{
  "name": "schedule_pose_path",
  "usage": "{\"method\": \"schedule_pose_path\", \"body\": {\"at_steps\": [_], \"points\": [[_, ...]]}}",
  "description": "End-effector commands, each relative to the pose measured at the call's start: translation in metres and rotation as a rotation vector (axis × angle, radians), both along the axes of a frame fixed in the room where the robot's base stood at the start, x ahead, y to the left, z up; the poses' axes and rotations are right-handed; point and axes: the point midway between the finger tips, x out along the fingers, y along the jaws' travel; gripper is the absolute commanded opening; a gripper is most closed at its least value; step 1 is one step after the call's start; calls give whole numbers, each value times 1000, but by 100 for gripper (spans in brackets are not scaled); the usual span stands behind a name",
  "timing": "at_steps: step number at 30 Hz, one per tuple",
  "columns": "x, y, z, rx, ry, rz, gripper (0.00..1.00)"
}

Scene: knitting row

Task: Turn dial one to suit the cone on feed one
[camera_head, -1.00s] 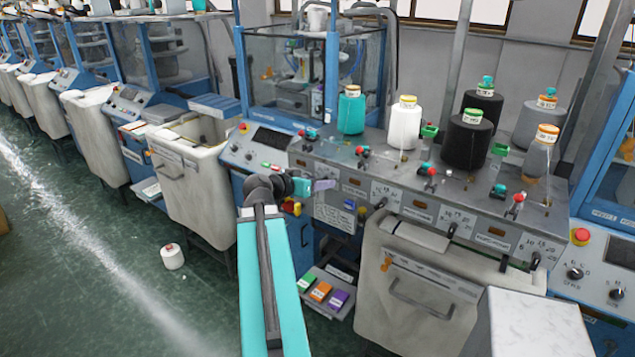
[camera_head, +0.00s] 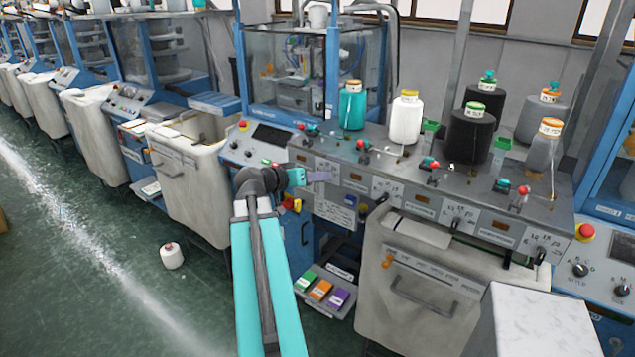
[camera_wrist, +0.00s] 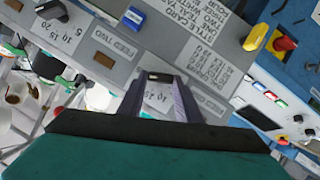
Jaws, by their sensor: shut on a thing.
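A teal cone (camera_head: 352,108) with an orange-banded top stands on the machine top at the leftmost feed. My gripper (camera_head: 318,176) is at the front panel below it and covers dial one in the head view. In the wrist view my gripper (camera_wrist: 160,88) has its two purple-grey fingers on either side of the dark knob of dial one (camera_wrist: 157,76), shut on it. Part of the dial's printed plate (camera_wrist: 156,102) shows between the fingers, with a 10 and a 15. The knob's exact pointing is too small to tell.
Dial two (camera_wrist: 52,10) is nearby, with a "FEED TWO" label (camera_wrist: 113,43). A white bin (camera_head: 420,290) stands below the panel. White and dark cones stand further right.

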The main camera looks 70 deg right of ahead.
Motion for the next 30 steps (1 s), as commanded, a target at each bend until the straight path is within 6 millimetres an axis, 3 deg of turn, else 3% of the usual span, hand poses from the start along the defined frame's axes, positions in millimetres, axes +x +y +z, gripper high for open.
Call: {"method": "schedule_pose_path", "body": {"at_steps": [15, 30], "points": [[4, -1, -5, 95, 361, -1, 9], [4, -1, -4, 115, 433, -1, 9]]}}
